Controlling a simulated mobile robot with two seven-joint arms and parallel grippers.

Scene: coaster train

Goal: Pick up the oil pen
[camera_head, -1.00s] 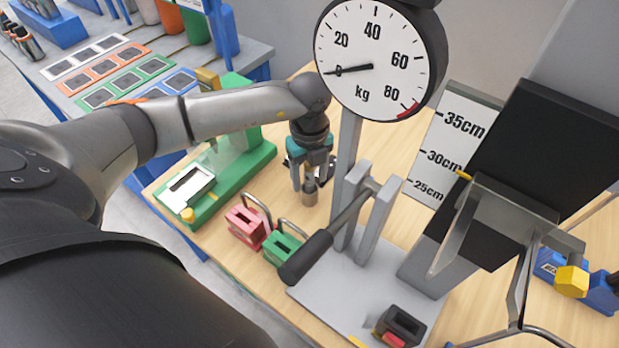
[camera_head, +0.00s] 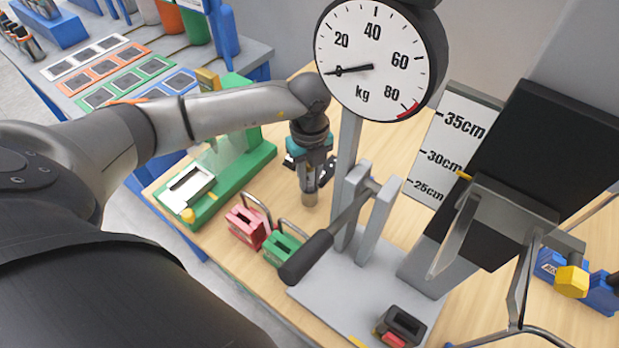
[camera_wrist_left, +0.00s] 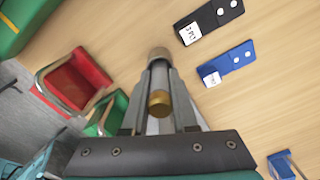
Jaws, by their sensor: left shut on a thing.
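The oil pen, a small grey cylinder (camera_head: 310,197), stands upright at my left gripper's fingertips over the wooden table in the camera_head view. My left gripper (camera_head: 311,178) points down behind the red and green padlock-like blocks and is shut on the pen. In the left wrist view the pen shows as a grey tip (camera_wrist_left: 159,54) and a brass-coloured end (camera_wrist_left: 160,103) between the fingers (camera_wrist_left: 160,80). The fingers hide part of its body. I cannot tell whether its lower end touches the table. My right gripper is not in view.
A dial scale (camera_head: 374,62) on a post and a lever (camera_head: 310,256) stand right of the gripper. A red block (camera_head: 246,227) and green block (camera_head: 281,250) with wire loops are in front. A green stand (camera_head: 222,178) is left. Black (camera_wrist_left: 208,19) and blue tags (camera_wrist_left: 229,64) lie close by.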

